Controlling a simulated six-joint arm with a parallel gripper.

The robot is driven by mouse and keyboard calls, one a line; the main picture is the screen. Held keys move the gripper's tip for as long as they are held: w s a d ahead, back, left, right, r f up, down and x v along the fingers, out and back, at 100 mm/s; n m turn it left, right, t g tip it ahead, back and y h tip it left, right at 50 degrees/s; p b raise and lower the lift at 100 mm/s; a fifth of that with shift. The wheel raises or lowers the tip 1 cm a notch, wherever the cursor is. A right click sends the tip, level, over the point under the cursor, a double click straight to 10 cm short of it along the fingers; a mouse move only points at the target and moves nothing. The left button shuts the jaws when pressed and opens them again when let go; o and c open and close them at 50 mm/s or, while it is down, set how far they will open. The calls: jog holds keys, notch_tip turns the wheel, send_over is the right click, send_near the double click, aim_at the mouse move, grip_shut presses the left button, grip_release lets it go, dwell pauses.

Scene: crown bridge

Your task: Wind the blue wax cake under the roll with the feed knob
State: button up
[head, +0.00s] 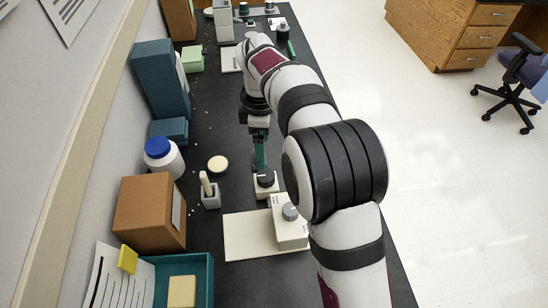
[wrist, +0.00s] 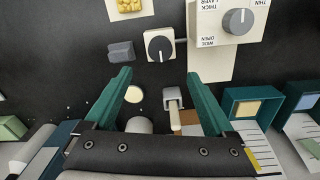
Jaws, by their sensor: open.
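The same black knob (head: 266,178) is just below my gripper in the head view. My gripper (wrist: 158,75) is open and empty, its two green fingers spread; it also shows in the head view (head: 260,163). A dark grey-blue block (wrist: 121,51) lies left of the knob box; I cannot tell if it is the wax cake. I cannot make out the roll.
A larger cream box with a grey knob (wrist: 238,21), marked thick layer, thin and wide open, stands on a pale plate (head: 250,246). A cream disc (head: 218,163), a grey holder (head: 211,201), a white jar (head: 164,160), a cardboard box (head: 148,212) and a teal tray (head: 206,280) line the left.

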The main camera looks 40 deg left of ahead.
aim_at(264, 175)
notch_tip(264, 175, down, 12)
jog(key=shift+r, duration=0.1)
jog(key=c, duration=1.4)
